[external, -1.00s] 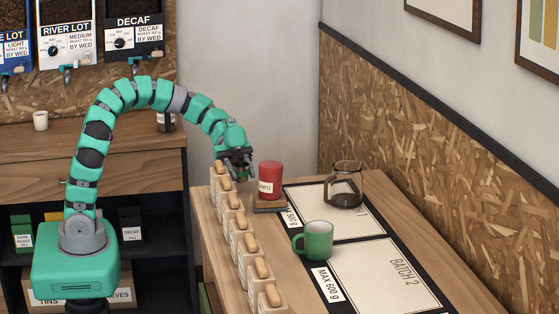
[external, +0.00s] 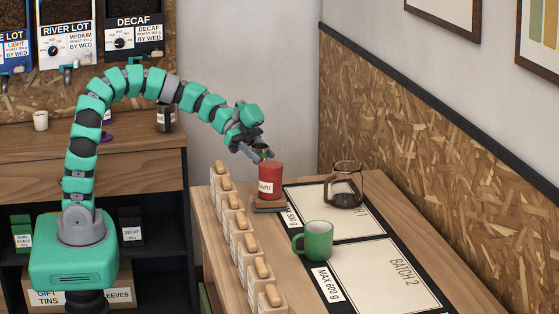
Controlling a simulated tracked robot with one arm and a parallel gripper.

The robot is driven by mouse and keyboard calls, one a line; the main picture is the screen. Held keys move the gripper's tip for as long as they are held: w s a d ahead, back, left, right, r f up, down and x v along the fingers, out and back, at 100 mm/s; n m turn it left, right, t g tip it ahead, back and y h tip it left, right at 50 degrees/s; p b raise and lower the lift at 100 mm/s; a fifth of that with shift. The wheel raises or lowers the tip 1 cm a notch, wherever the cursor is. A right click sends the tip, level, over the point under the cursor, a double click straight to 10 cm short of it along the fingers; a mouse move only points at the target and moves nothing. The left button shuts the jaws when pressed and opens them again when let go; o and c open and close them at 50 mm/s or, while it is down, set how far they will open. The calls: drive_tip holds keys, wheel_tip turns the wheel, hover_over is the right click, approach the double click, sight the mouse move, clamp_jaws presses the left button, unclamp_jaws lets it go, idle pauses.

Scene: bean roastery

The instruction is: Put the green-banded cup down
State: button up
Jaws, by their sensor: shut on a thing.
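My gripper (external: 259,153) is at the right end of my arm, just above the top of the red canister in the picture. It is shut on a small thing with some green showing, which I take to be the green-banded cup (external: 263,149). The fingers hide most of it, so its band and tilt are unclear. I cannot tell whether it touches the canister. The red canister (external: 271,180), with a white label, stands on a small dark base (external: 270,207) on the wooden table (external: 225,258). A plain green mug (external: 318,241) stands on the table.
A glass carafe (external: 346,188) stands on the far mat, near the wall. The mat marked BATCH 2 (external: 372,282) is bare in its middle. Several wood-topped containers (external: 239,221) line the table's left edge. A white cup (external: 40,121) stands on the back counter (external: 130,158).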

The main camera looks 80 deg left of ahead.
drive_tip(key=w+n+t+y, duration=0.1)
drive_tip(key=w+n+t+y+p, duration=0.1)
drive_tip(key=n, duration=0.1)
drive_tip(key=shift+w+a+r, duration=0.15)
drive_tip(key=shift+a+r, duration=0.05)
drive_tip(key=shift+a, duration=0.15)
drive_tip(key=shift+w+a+r+n+t+y+p, duration=0.2)
drive_tip(key=shift+w+a+n+t+y+p, duration=0.15)
drive_tip(key=shift+a+n+t+y, duration=0.4)
drive_tip(key=shift+w+a+r+n+t+y+p, duration=0.3)
drive_tip(key=shift+n+t+y, duration=0.2)
drive_tip(key=shift+n+y, duration=0.5)
drive_tip(key=shift+w+a+r+n+t+y+p, duration=0.1)
drive_tip(key=shift+w+a+n+t+y+p, duration=0.2)
drive_tip(key=shift+a+n+t+y, duration=0.45)
drive_tip(key=shift+d, duration=0.1)
drive_tip(key=shift+f, duration=0.1)
